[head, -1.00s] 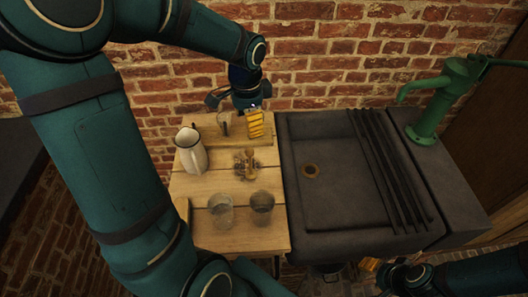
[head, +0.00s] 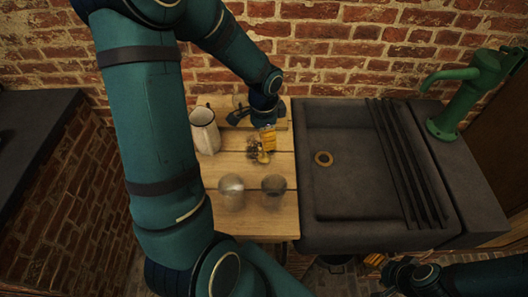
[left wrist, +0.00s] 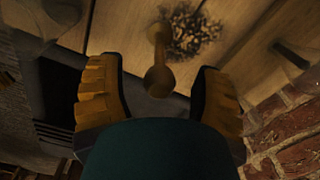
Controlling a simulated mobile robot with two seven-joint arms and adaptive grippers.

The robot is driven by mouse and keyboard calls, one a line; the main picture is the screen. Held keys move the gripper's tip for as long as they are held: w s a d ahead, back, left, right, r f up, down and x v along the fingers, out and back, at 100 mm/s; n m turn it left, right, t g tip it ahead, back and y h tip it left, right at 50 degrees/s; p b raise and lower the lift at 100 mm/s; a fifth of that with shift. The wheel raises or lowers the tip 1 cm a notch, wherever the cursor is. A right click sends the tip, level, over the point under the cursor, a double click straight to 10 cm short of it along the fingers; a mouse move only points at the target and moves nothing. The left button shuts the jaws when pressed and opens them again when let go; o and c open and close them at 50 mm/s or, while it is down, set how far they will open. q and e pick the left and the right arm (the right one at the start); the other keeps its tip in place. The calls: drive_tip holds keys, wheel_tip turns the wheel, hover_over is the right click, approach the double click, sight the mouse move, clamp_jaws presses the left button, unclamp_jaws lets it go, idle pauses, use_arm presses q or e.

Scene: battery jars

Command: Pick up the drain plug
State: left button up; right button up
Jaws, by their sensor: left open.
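The drain plug seems to be the light brown, knobbed piece (head: 263,157) on the wooden table, beside a dark, tangled heap (head: 252,150). In the left wrist view the piece (left wrist: 158,45) has a slim stem and a round knob towards me, with the dark heap (left wrist: 196,34) next to it. My left gripper (head: 267,139) is just above it, pointing down. Its yellow ribbed fingers (left wrist: 157,85) are apart, with the knob between or just beyond them and no visible contact. My right gripper (head: 375,260) shows only partly at the bottom right.
A white jug (head: 204,130) stands left of my left gripper. Two glass jars (head: 231,190) (head: 273,190) stand at the table's front. The dark stone sink (head: 350,195) with a brass drain ring (head: 323,158) adjoins on the right, below a green pump (head: 462,95).

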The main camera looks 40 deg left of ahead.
use_arm(q)
drive_tip(key=shift+f, duration=0.65)
clamp_jaws()
drive_tip(key=shift+r, duration=0.1)
wheel_tip(320, 180, up, 10)
drive_tip(key=shift+f+p, duration=0.1)
drive_tip(key=shift+p, duration=0.75)
